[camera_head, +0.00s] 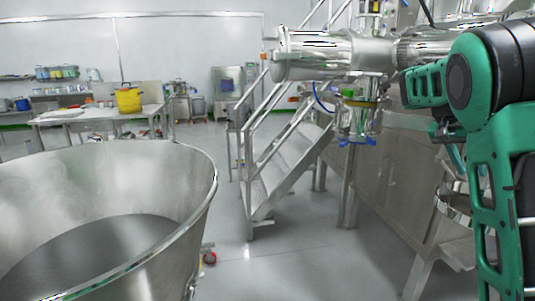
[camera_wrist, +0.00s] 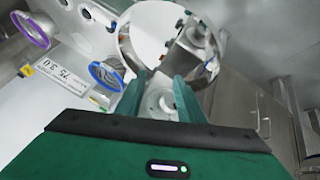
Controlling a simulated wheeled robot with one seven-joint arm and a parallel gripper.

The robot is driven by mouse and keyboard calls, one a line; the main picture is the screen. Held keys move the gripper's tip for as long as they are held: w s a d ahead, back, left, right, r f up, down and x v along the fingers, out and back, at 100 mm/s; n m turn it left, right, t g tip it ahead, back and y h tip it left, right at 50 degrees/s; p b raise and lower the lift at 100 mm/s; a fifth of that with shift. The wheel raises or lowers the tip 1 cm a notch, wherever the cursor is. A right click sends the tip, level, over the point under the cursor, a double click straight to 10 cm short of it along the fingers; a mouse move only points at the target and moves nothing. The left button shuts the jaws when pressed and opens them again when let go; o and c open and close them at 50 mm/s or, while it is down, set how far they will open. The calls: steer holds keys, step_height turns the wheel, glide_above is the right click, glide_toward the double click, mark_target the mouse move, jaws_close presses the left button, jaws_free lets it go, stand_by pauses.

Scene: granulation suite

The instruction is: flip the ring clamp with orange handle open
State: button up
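In the wrist view my gripper (camera_wrist: 160,82) has its two green fingers apart, with nothing clearly held between them. A large shiny steel ring (camera_wrist: 127,50) and metal fittings lie just beyond the fingertips; I cannot tell whether they touch. In the head view a clear sight-glass piece (camera_head: 357,122) hangs under a horizontal steel pipe.
A large open steel bowl (camera_head: 195,215) fills the lower left. Metal steps with rails (camera_head: 285,165) stand mid-floor. A yellow bucket (camera_head: 128,100) is on a back table. The wrist view shows a purple ring (camera_wrist: 30,31), a blue ring (camera_wrist: 105,76) and a white label (camera_wrist: 70,79).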

steer(key=s+a+f+n+y, duration=0.1)
steer(key=s+f+y, duration=0.15)
steer(key=s, duration=0.55)
steer(key=s+a+f+n+y, duration=0.15)
steer(key=s+f, duration=0.25)
steer(key=s, duration=0.5)
steer(key=s+a+f+n+y, duration=0.1)
steer(key=s+a+f, duration=0.3)
steer(key=s, duration=0.5)
steer(key=s+a+f+n+y, duration=0.1)
steer(key=s+a+f, duration=0.3)
steer(key=s+a, duration=0.5)
steer(key=shift+s+a+f+n+y, duration=0.15)
steer(key=shift+s+f+n+y, duration=0.2)
steer(key=shift+s+y, duration=0.35)
steer(key=shift+w+f, duration=0.2)
steer(key=shift+w, duration=0.4)
steer(key=shift+c, duration=0.7)
